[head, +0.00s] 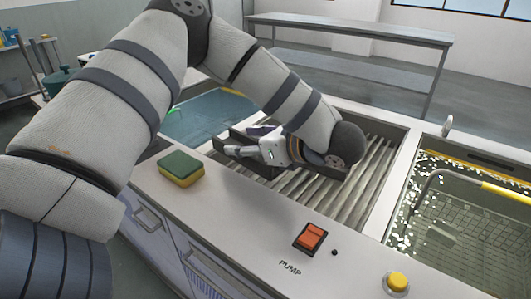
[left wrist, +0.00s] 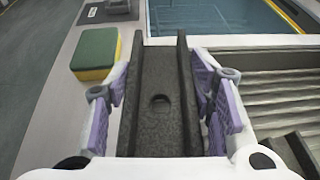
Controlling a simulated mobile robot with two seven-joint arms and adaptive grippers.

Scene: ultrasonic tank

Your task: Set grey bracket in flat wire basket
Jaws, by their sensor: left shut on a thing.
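My left gripper (head: 248,142) is over the left end of the ribbed drainer in the head view. In the left wrist view its purple-padded fingers (left wrist: 161,95) are shut on the grey bracket (left wrist: 158,70), a dark channel with raised side walls and a hole in its floor. The bracket also shows in the head view (head: 238,136), partly hidden by the fingers. The flat wire basket (head: 455,230) lies under water in the right-hand tank, with a yellow-gripped handle (head: 503,192). My right gripper is not in view.
A ribbed drainer (head: 340,195) lies between the blue basin (head: 205,115) and the tank. Another dark piece (left wrist: 291,152) lies on the ribs. A green-yellow sponge (head: 181,168), a red pump switch (head: 310,236) and a yellow button (head: 398,281) are along the front counter.

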